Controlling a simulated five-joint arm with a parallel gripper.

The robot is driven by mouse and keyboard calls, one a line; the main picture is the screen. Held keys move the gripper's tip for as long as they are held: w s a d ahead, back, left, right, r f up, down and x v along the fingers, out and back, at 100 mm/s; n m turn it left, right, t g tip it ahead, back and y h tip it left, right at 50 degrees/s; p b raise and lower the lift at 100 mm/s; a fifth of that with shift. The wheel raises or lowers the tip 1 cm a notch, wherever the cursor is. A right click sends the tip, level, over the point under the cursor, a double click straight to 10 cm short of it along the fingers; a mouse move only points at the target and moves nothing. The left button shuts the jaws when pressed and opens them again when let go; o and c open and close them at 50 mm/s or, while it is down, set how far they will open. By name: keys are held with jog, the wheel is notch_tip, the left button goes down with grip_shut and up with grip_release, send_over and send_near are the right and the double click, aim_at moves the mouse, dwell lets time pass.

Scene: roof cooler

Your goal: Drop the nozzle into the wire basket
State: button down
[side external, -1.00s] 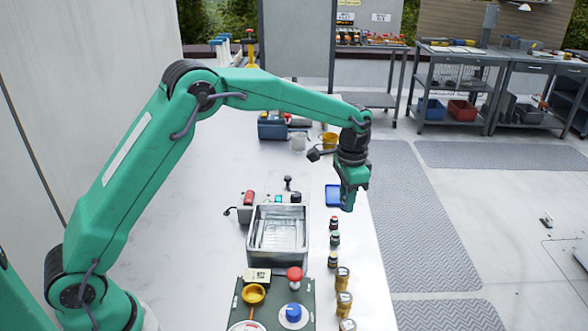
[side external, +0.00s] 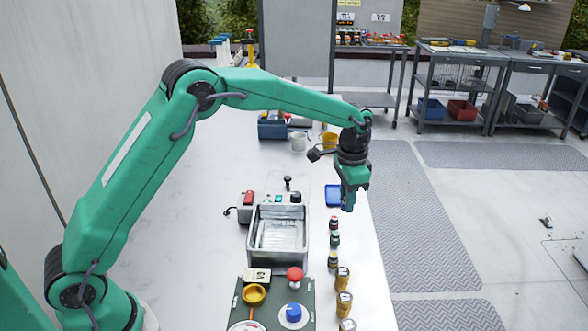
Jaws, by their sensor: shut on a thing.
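My gripper (side external: 348,205) points down above the right part of the white bench, right of the steel basin and over or near a blue tray. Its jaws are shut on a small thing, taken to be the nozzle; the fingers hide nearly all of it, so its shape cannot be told. The rectangular steel basin (side external: 249,236) stands in the middle of the bench, left of and nearer than my gripper. Its inside looks bright and ribbed; I cannot tell whether a wire basket sits in it.
A blue tray (side external: 332,195) lies beside my gripper. Several small bottles (side external: 334,239) and amber jars (side external: 343,303) line the right edge. A green panel (side external: 272,310) with a red knob (side external: 295,273) stands in front. The left of the bench is clear.

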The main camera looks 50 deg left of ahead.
jog(key=s+a+r, duration=0.1)
jog(key=s+a, duration=0.2)
jog(key=s, duration=0.4)
jog(key=s+a+r, duration=0.1)
jog(key=s+a, duration=0.3)
jog(key=s, duration=0.2)
jog(key=shift+s+r, duration=0.15)
jog(key=shift+s, duration=0.25)
jog(key=shift+f, duration=3.05)
